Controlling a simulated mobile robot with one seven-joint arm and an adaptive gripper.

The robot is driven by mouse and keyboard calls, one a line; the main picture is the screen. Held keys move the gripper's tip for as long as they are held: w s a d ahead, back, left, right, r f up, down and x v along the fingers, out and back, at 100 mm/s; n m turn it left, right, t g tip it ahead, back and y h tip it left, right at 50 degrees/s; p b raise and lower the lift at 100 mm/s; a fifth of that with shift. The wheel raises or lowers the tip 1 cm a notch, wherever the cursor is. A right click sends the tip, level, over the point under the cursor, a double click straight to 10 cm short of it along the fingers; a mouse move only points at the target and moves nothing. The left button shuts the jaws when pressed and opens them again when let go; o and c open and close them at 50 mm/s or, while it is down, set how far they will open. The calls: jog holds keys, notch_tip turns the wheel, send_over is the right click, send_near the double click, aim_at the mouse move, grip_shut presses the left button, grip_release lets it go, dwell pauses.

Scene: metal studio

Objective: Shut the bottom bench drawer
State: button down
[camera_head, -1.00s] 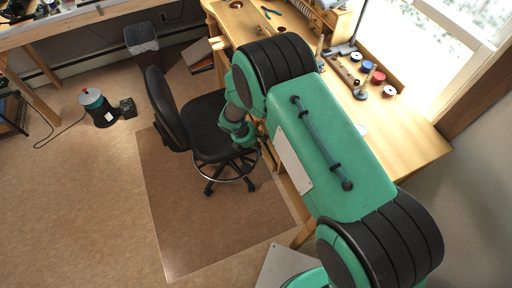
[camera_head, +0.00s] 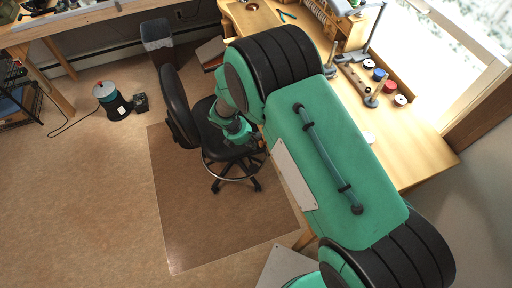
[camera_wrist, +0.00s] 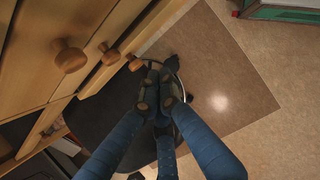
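In the wrist view, wooden bench drawer fronts with round knobs fill the upper left. The nearest knob (camera_wrist: 70,57) is large. A second knob (camera_wrist: 108,54) and a lower, farther knob (camera_wrist: 133,61), apparently on the bottom bench drawer (camera_wrist: 150,32), lie beyond it. How far that drawer stands out is unclear. My gripper (camera_wrist: 158,78) points down beside the lowest knob, to its right. Its blue fingers converge in the view; whether they are open or shut is unclear, and nothing shows between them. In the head view, my arm hides the drawers; part of my gripper (camera_head: 237,132) shows over the chair.
A black swivel chair (camera_head: 178,108) stands close by on a brown floor mat (camera_head: 190,225). The wooden bench top (camera_head: 425,150) carries spools and tools. A bin (camera_head: 157,38) and a red-topped canister (camera_head: 112,101) stand farther left. Open floor lies to the left.

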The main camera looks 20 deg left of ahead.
jog(key=shift+v, duration=1.3)
jog(key=c, duration=1.4)
grip_release()
jog(key=shift+s+f, duration=0.1)
jog(key=shift+f, duration=0.1)
jog(key=n+t+h, duration=0.4)
jog(key=n+t, duration=0.9)
jog(key=n, duration=0.9)
send_near(260, 145)
jog(key=v, duration=0.5)
jog(key=shift+s+a+f+n, duration=0.15)
jog(key=shift+f+n, duration=0.15)
jog(key=shift+f, duration=0.3)
jog(key=b+x, duration=0.1)
jog(key=x, duration=1.3)
jog(key=shift+a+r, duration=0.15)
jog(key=shift+r, duration=0.05)
